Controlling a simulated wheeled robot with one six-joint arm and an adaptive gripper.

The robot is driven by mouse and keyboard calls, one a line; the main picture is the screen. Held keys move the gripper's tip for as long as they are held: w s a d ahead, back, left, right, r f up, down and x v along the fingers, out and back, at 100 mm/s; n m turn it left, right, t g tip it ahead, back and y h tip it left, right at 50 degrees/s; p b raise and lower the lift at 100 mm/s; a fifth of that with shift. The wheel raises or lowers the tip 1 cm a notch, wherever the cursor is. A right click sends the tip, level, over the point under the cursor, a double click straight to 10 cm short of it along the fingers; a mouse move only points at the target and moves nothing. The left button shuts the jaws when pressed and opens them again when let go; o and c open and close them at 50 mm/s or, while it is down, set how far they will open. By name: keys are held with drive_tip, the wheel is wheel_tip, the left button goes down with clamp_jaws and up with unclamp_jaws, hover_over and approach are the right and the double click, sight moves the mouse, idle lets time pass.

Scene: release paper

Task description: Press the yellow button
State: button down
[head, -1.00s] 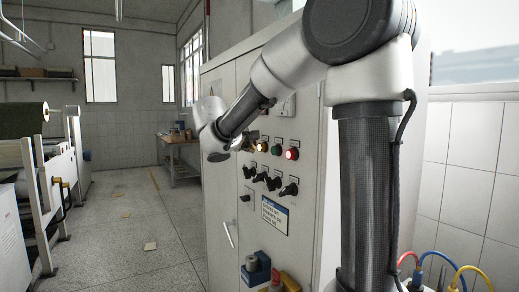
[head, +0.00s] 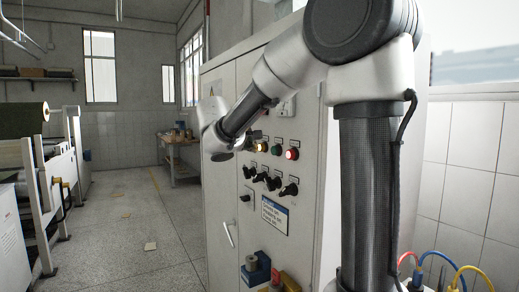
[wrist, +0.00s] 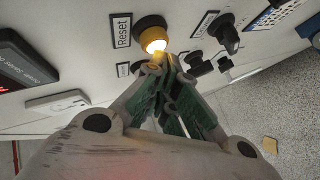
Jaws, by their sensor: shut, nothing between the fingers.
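The yellow button (wrist: 152,34) has a dark collar and a bright glow at its lower edge, and sits beside a "Reset" label on the cabinet panel in the wrist view. It also shows in the head view (head: 262,147), just right of my gripper. My gripper (wrist: 163,62) is shut and empty, its green-sided fingers meeting just below the button in the wrist picture. I cannot tell whether the fingertips touch it. In the head view my gripper (head: 252,138) is small and partly hidden by my wrist.
A green button (head: 276,149) and a lit red button (head: 292,154) sit right of the yellow one. Several black knobs (head: 273,183) are below. The cabinet (head: 218,190) has a door handle. A blue item (head: 257,270) stands low in front.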

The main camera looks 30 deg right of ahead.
drive_tip(key=shift+d, duration=0.45)
idle(0.7)
drive_tip(key=shift+a, duration=0.9)
drive_tip(key=shift+a, duration=2.5)
